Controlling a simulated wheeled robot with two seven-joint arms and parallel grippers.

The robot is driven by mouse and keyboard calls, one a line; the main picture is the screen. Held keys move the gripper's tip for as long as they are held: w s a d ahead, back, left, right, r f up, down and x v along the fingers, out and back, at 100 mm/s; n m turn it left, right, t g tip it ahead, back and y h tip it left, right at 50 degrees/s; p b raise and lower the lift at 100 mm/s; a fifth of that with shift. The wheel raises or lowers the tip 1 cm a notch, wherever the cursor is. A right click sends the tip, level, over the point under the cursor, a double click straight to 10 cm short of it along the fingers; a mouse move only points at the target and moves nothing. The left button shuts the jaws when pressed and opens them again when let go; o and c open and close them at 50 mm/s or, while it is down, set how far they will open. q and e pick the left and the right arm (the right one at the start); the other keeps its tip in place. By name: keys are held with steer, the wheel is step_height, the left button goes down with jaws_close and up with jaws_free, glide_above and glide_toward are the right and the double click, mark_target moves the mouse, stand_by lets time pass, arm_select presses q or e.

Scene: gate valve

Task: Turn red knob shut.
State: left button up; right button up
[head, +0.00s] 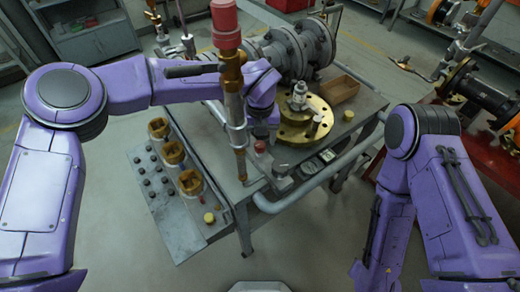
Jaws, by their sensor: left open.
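A small red knob (260,147) shows low down, just right of the upright pipe, at the front of the grey workbench (345,130). A larger red cylinder (224,18) tops the upright pipe (235,112), above a brass fitting. My left arm reaches across behind the pipe. Its gripper (262,132) points down close above the small red knob. It is open, and its fingers are small and partly hidden, so I cannot tell whether they touch the knob. My right gripper is not in view; only my right arm shows at the right.
A brass flange (296,132) and an open brown box (341,89) stand on the bench. A large grey flanged valve body (300,50) is behind. A side panel (165,205) holds brass fittings and several black knobs. Floor is clear in front.

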arm_select(q)
step_height(320, 180, down, 2)
steer(key=shift+f+b, duration=0.25)
steer(key=shift+b, duration=0.15)
steer(key=shift+r, duration=0.1)
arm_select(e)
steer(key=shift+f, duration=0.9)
arm_select(q)
steer(key=c, duration=1)
steer(key=shift+r, duration=0.1)
steer(key=shift+c, duration=0.2)
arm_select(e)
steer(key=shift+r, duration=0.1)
